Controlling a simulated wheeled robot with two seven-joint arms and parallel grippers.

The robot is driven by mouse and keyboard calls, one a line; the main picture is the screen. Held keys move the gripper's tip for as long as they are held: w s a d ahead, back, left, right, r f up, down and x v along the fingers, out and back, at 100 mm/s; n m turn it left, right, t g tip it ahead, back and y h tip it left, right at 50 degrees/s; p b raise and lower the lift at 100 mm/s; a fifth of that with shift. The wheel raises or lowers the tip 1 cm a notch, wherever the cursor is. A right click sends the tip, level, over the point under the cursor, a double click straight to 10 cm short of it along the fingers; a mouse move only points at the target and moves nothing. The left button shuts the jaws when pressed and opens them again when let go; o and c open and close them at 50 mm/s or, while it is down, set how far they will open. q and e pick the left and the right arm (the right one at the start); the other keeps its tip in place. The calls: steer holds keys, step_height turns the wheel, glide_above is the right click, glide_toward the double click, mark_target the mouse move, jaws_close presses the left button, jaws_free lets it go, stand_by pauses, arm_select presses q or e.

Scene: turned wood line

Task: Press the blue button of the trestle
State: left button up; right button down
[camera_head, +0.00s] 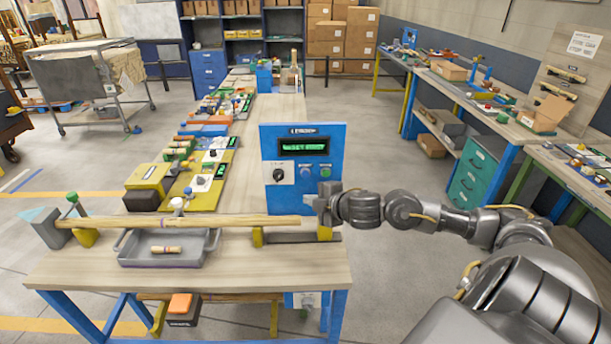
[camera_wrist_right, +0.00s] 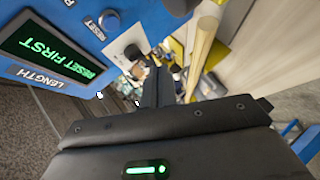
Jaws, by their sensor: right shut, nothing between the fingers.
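The blue control box (camera_head: 265,150) stands upright at the right end of the trestle's wooden top (camera_head: 110,268). Its face carries a lit green display, a black knob (camera_head: 278,175), the blue button (camera_head: 305,172) and a green button (camera_head: 325,173). In the right wrist view the display (camera_wrist_right: 55,45) reads "RESET FIRST", and the blue button (camera_wrist_right: 110,20) sits beside the word RESET. My right gripper (camera_head: 322,204) is shut and empty, in front of and below the buttons. Its fingers (camera_wrist_right: 158,85) appear apart from the blue button. My left gripper is out of view.
A long wooden rod (camera_head: 200,221) lies across supports along the trestle, left of my right gripper. A grey tray (camera_head: 135,257) holds a short turned piece. A bench behind is crowded with parts. Side benches (camera_head: 500,100) stand at the right.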

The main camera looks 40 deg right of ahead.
mark_target(305, 174)
steer(key=w+d, duration=0.5)
steer(key=w, duration=0.2)
steer(key=shift+b, duration=0.3)
steer(key=shift+w+d+r, duration=0.1)
steer(key=shift+w+d, duration=0.05)
steer(key=shift+d, duration=0.05)
stand_by(2.0)
steer(key=shift+w+d, duration=0.15)
steer(key=shift+w, duration=0.05)
steer(key=shift+w+d, duration=0.25)
stand_by(0.9)
steer(key=shift+a, duration=0.1)
steer(key=shift+s+a, duration=0.4)
steer(key=shift+s, duration=0.25)
steer(key=shift+p, duration=0.3)
